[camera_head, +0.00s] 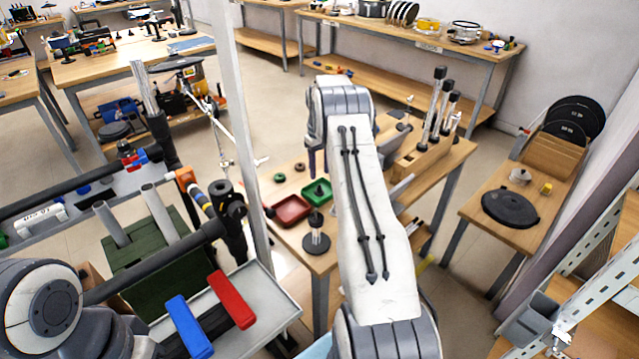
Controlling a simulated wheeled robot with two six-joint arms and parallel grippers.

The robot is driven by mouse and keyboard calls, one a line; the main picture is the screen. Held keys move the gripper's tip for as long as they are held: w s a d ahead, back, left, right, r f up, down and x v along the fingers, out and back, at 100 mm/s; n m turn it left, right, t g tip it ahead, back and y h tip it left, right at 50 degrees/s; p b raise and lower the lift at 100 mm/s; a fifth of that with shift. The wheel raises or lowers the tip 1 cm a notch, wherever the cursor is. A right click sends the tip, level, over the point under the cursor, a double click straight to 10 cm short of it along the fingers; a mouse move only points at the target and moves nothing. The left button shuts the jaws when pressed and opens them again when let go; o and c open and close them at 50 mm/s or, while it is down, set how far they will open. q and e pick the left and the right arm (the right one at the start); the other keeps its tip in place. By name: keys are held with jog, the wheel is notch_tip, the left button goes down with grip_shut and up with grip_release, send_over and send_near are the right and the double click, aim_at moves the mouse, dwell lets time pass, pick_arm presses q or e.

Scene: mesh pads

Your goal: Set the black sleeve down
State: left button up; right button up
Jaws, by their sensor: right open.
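My right arm reaches up through the middle of the view. My right gripper (316,162) points down above the wooden workbench, partly hidden behind its own wrist; it is open. A small upright stand (316,243) has a round black base, a clear post and a black top piece (316,220). A small dark piece sits in the green tray (306,208). I cannot tell which of these dark pieces is the black sleeve. The gripper looks apart from both. My left arm shows at the lower left; its gripper is not visible.
A red tray (290,212) lies left of the green one. Tall black-capped cylinders (433,105) stand in a wooden block at the bench's right. A side table (478,228) holds a black disc (510,207). A metal post (240,130) rises left of the bench.

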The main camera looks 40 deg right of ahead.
jog(key=shift+r, duration=2.7)
